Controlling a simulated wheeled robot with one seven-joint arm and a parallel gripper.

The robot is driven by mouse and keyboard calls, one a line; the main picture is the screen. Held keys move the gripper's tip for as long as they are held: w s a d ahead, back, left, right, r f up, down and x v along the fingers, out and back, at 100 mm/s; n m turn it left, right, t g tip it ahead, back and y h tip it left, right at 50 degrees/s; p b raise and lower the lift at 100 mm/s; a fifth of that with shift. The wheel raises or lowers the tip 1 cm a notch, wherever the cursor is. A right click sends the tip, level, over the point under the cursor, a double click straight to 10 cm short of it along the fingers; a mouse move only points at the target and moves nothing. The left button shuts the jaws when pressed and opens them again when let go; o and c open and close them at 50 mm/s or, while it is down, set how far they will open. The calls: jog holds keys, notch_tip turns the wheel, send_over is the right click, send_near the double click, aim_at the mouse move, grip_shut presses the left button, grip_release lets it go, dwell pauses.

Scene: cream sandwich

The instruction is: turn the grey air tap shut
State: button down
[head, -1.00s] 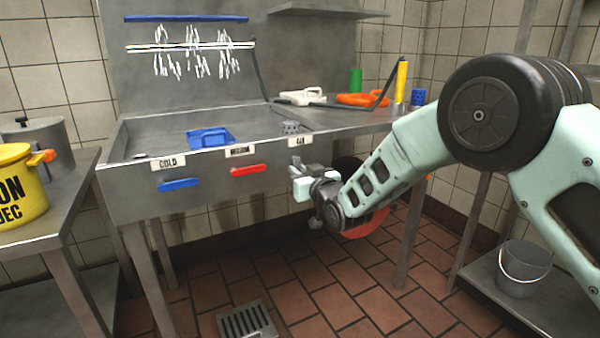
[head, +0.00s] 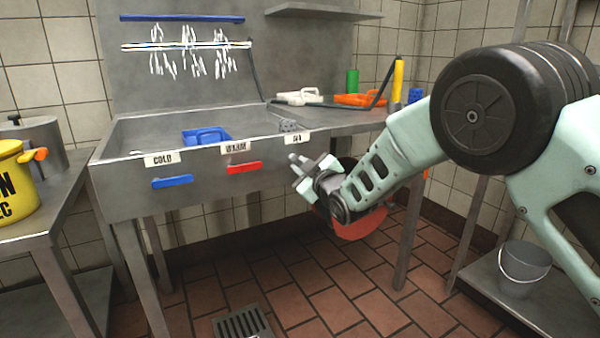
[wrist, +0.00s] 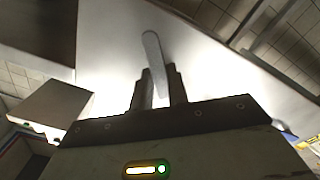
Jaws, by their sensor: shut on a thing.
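The grey air tap is a slim lever with a rounded end. In the wrist view its handle (wrist: 151,50) stands up between the fingertips of my gripper (wrist: 160,88), tilted slightly, with its free end beyond them. The fingers are shut on it. In the head view, my gripper (head: 307,168) is at the right end of the sink front, just below the right-hand white label (head: 297,138). A grey end of the tap (head: 294,158) shows there; the rest is hidden by the gripper.
A blue handle (head: 172,181) and a red handle (head: 241,168) are on the sink front (head: 125,200), to the left of my gripper. A blue object (head: 206,135) lies in the basin. A red round thing (head: 360,225) is behind my wrist, beneath the counter.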

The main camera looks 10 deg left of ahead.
jog(key=shift+w+d+r+n+b, duration=0.1)
jog(key=shift+r+n+b, duration=0.35)
jog(key=shift+n, duration=1.25)
jog(key=shift+w+d+r+n+b, duration=0.15)
jog(key=shift+n+b, duration=0.55)
jog(key=shift+n, duration=1)
jog(key=shift+s+d+r+n+b, duration=0.1)
jog(key=shift+r+n+b, duration=0.3)
jog(key=shift+n, duration=1.3)
jog(key=shift+f, duration=0.1)
jog(key=c, duration=1.4)
grip_release()
jog(key=shift+o, duration=0.2)
jog(key=p+v, duration=0.2)
jog(key=v, duration=1.5)
jog(key=shift+d, duration=0.2)
